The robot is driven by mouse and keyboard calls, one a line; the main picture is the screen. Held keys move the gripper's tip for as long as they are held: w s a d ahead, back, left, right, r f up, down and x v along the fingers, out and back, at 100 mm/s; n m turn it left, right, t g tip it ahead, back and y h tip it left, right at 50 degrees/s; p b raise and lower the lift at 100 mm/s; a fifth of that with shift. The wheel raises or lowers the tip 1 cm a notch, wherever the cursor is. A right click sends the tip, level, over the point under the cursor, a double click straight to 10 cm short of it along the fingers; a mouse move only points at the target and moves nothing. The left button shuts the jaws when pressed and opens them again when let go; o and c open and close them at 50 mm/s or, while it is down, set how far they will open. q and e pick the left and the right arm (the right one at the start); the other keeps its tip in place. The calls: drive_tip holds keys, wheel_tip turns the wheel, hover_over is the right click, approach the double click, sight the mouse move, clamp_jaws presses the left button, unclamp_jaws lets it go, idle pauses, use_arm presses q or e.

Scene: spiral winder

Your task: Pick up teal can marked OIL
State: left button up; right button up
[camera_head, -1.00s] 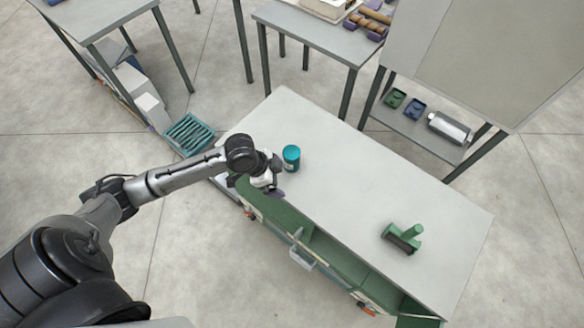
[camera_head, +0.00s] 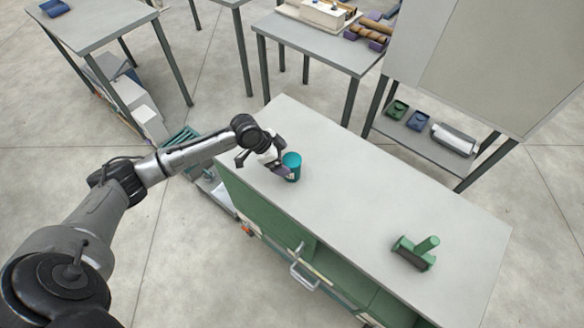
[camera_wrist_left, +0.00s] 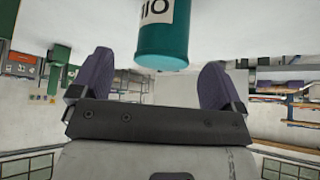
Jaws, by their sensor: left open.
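The teal can (camera_head: 292,165) stands upright on the light grey top of the green workbench (camera_head: 350,190), toward its left end. In the left wrist view the can (camera_wrist_left: 163,40) hangs upside down in the picture, and its white label with OIL lettering faces me. My left gripper (camera_head: 280,168) is right beside the can on its left side. In the left wrist view the purple fingers of my left gripper (camera_wrist_left: 158,85) are spread wide, with the can ahead and between their lines. The gap between them is empty near the palm. My right gripper is not in view.
A green tool with a handle (camera_head: 416,252) lies toward the bench's right end. The benchtop between it and the can is clear. A drawer handle (camera_head: 303,268) sticks out at the bench front. A shelf (camera_head: 425,142) with small items stands behind.

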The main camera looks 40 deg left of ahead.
sight(288, 160)
use_arm(q)
drive_tip(key=shift+x, duration=2.95)
drive_tip(key=shift+w+a, duration=0.1)
drive_tip(key=shift+w, duration=0.1)
drive_tip(key=c, duration=1.1)
drive_tip(key=shift+r, duration=0.1)
drive_tip(key=shift+c, duration=0.2)
